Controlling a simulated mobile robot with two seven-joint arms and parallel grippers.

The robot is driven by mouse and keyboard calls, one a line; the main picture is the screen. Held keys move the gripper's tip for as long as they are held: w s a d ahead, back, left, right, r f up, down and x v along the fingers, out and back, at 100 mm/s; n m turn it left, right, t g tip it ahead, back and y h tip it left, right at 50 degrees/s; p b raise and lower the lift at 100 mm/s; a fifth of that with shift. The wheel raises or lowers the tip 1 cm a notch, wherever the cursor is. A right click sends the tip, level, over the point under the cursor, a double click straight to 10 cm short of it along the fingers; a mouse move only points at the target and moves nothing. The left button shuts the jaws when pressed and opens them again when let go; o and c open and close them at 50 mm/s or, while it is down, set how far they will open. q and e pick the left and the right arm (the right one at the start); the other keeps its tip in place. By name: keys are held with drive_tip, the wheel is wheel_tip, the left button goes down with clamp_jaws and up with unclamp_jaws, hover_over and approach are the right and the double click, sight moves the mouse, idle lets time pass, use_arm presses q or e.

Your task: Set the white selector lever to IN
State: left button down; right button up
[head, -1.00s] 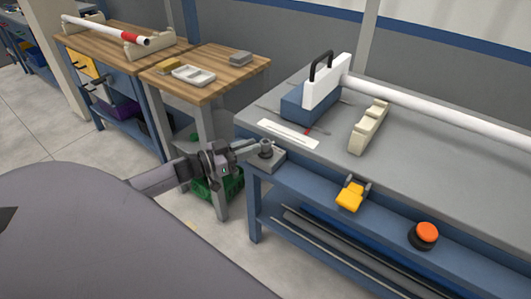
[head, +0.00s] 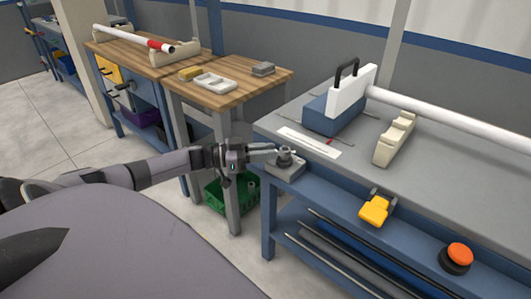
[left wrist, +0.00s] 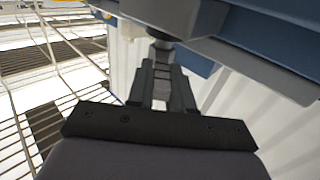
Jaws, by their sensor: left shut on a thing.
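The selector (head: 285,168) is a grey block with a round post at the near left corner of the blue-framed bench. My left gripper (head: 280,150) reaches it from the left, with its fingers shut at the top of the post. The fingers hide most of the white lever, so I cannot read its position or any IN mark. In the left wrist view, the gripper (left wrist: 162,75) has its fingers close together on a small part below the bench edge, which is mostly hidden. My right gripper is not in view.
On the bench (head: 345,185) stand a blue block with a white handled plate (head: 352,92), a white pipe (head: 450,118) and a cream cradle (head: 394,140). A yellow pedal-like part (head: 375,210) and an orange button (head: 460,253) sit on its front. A green crate (head: 225,195) is under the wooden table.

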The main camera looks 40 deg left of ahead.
use_arm(q)
drive_tip(key=c, duration=1.1)
unclamp_jaws()
drive_tip(key=shift+a, duration=0.1)
drive_tip(key=v, duration=0.7)
